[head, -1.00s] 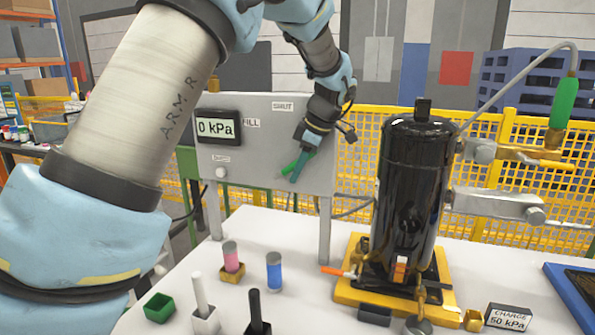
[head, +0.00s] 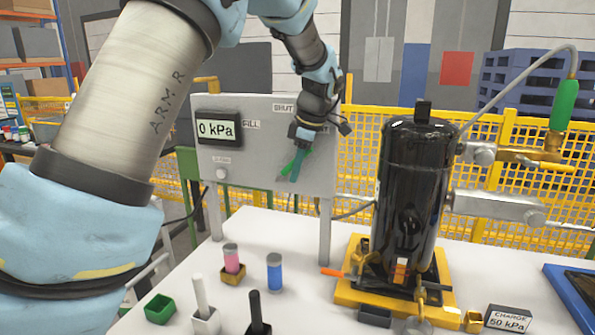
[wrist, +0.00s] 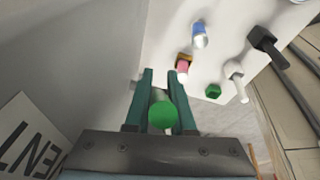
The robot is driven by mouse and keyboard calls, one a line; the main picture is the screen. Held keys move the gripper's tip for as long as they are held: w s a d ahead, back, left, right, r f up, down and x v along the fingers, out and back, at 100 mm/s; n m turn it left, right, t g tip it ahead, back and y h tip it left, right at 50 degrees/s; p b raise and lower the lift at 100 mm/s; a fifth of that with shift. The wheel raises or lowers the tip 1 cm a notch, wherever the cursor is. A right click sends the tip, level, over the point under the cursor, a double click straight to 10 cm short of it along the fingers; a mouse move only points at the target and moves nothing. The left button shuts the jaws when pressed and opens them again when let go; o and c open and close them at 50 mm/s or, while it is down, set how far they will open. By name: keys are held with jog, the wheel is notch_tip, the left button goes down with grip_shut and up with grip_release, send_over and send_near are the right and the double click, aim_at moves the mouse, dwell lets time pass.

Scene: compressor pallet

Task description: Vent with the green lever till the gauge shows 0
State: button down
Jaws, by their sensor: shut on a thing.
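The green lever (head: 284,169) is on the front of the grey panel (head: 262,188), in its lower right part. In the wrist view its round green end (wrist: 162,114) lies between the two teal fingers. My gripper (head: 296,162) is shut on the lever, and the wrist view shows the fingers (wrist: 160,88) along both sides of it. A VENT label (wrist: 32,150) is beside it in the wrist view. The gauge (head: 217,128) at the panel's upper left reads 0 kPa. My wrist hides part of the SHUT label (head: 283,107).
A black compressor (head: 412,195) stands on a yellow base right of the panel. Pink (head: 232,260) and blue (head: 274,272) vials, a green box (head: 159,308) and white and black handled tools stand on the white table (head: 300,235). A CHARGE 50 kPa sign (head: 508,319) is at the front right.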

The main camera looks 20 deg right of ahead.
aim_at(287, 166)
jog(key=r+g+h+p, duration=0.1)
jog(key=w+a+r+g+h+p, duration=0.1)
jog(key=h, duration=0.1)
jog(key=shift+w+a+g, duration=0.1)
jog(key=shift+g, duration=0.3)
jog(key=shift+w+a+r+g+h+p, duration=0.2)
jog(key=shift+w+a+g+h+p, duration=0.15)
jog(key=shift+g+h+p, duration=0.35)
jog(key=shift+w+a+r+g+h+p, duration=0.15)
jog(key=shift+w+a+g+h+p, duration=0.25)
jog(key=shift+g+h, duration=0.45)
jog(key=shift+s+d, duration=0.1)
jog(key=c, duration=0.8)
grip_release()
jog(key=shift+o, duration=0.2)
jog(key=b+v, duration=0.1)
jog(key=v, duration=0.9)
jog(key=shift+a+r+b, duration=0.25)
jog(key=shift+r+b, duration=0.05)
jog(key=shift+b, duration=0.1)
